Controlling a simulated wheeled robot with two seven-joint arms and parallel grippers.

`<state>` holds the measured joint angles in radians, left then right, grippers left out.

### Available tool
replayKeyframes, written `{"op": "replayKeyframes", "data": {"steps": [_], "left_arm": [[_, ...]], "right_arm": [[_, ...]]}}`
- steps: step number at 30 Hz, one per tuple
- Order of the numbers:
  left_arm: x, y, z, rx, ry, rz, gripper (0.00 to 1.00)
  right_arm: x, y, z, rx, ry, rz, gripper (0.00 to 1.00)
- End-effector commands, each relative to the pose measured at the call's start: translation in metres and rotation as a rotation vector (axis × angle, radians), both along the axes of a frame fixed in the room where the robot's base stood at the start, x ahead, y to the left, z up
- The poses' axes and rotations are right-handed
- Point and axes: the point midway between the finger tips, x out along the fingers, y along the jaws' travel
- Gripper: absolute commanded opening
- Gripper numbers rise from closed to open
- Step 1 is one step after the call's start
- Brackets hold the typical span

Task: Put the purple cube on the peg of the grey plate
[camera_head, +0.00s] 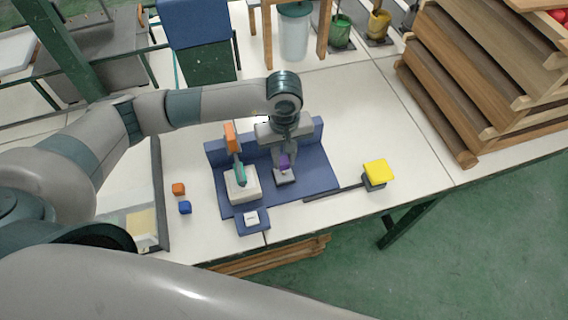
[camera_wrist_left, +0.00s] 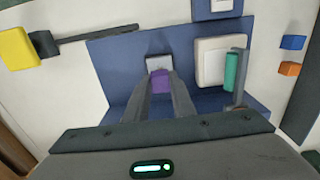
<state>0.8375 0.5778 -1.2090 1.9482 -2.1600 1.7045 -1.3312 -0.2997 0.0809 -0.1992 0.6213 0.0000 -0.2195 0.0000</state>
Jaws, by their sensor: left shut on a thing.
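The purple cube (camera_head: 284,161) is between the fingers of my left gripper (camera_head: 283,158), which is shut on it. It also shows in the left wrist view (camera_wrist_left: 160,82), between the fingertips (camera_wrist_left: 159,85). Right by the cube is a small grey plate (camera_head: 285,177) on the blue board; in the wrist view this plate (camera_wrist_left: 158,63) shows just beyond the cube. The cube and fingers hide any peg, and I cannot tell whether the cube touches the plate. My right gripper is not in view.
On the blue board (camera_head: 318,160) stand a white block (camera_head: 243,190) and a teal-and-orange tool (camera_head: 240,172). An orange cube (camera_head: 179,189) and a blue cube (camera_head: 185,208) lie to the left. A yellow block (camera_head: 378,172) on a dark base stands right. Stacked wooden trays (camera_head: 480,85) are farther right.

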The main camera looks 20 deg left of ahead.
Motion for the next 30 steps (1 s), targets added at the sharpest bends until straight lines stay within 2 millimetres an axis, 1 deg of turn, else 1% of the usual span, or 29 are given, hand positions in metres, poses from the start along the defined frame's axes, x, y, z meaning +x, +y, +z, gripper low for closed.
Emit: {"op": "replayKeyframes", "data": {"steps": [4, 9, 12, 15, 21, 27, 28, 29, 30], "left_arm": [[-0.001, 0.0, -0.007, 0.0, 0.004, 0.002, 0.01], [-0.001, 0.0, -0.027, 0.0, 0.004, 0.003, 0.01], [-0.001, 0.0, -0.036, -0.001, 0.002, 0.001, 0.01], [0.0, 0.0, -0.04, -0.001, -0.001, 0.001, 0.01], [0.0, 0.0, -0.04, -0.001, -0.001, 0.0, 0.01], [0.0, 0.0, -0.044, 0.0, -0.001, 0.0, 0.01], [0.0, 0.0, -0.042, -0.001, -0.001, 0.0, 0.3], [0.0, 0.0, -0.042, -0.001, -0.001, 0.0, 0.37], [0.0, 0.0, -0.042, -0.001, -0.001, 0.001, 0.41]], "right_arm": [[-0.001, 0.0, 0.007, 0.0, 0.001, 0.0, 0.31], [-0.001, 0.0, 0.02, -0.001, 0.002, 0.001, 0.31], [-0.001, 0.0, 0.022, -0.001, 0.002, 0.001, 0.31], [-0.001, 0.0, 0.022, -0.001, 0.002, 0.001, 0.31], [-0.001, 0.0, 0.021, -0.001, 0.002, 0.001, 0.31], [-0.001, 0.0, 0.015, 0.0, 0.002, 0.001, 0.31], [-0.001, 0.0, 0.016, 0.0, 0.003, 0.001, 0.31], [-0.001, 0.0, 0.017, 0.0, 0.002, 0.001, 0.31], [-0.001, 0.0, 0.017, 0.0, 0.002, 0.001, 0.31]]}}
